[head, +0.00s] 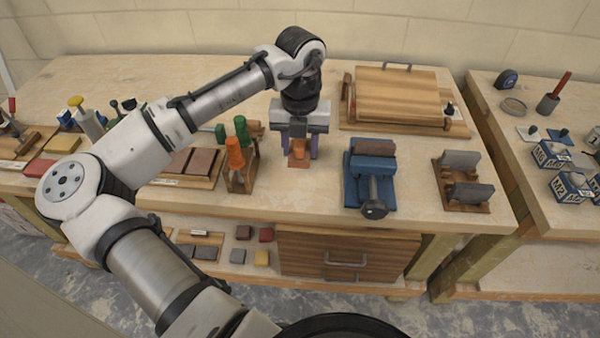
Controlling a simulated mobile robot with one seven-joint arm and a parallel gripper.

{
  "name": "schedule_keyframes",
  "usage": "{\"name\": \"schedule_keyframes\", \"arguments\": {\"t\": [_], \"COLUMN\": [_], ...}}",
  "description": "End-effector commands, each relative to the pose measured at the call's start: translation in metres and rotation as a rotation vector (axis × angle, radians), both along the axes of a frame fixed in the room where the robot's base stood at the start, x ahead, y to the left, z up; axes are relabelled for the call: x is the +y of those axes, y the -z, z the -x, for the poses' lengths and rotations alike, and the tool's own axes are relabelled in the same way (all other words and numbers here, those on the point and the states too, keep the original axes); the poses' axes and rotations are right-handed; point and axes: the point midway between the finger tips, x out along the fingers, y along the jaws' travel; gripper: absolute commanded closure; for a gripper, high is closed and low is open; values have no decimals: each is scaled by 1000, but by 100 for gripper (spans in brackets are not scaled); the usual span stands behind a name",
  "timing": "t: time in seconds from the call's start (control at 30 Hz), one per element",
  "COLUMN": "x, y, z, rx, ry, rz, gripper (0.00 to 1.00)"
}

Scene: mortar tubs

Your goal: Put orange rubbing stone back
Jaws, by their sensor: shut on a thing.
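My gripper (299,154) points down over the middle of the workbench, with its two purple fingers on either side of a small orange block, the orange rubbing stone (299,161). The gripper is shut on the stone. The upper part of the stone is partly hidden between the fingers. I cannot tell whether its lower end touches the bench top or hangs just above it.
Left of the gripper stands a wooden rack (240,180) with orange and green handled tools. Further left is a tray (205,183) with brown stones. Right are a blue vise (369,184) and a wooden holder (463,199) with grey blocks. Small blocks lie on the lower shelf.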

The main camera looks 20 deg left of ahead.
Motion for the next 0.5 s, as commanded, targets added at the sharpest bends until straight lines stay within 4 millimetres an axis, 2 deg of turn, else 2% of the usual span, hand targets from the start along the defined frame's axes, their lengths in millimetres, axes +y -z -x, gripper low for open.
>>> {"name": "schedule_keyframes", "arguments": {"t": [0.1,0.2,0.5], "x": [0,0,0], "y": [28,46,78], "z": [1,1,0], "rx": [2,1,1], "ry": [1,0,0], "rz": [0,-1,-1], "gripper": [87,87,87]}}
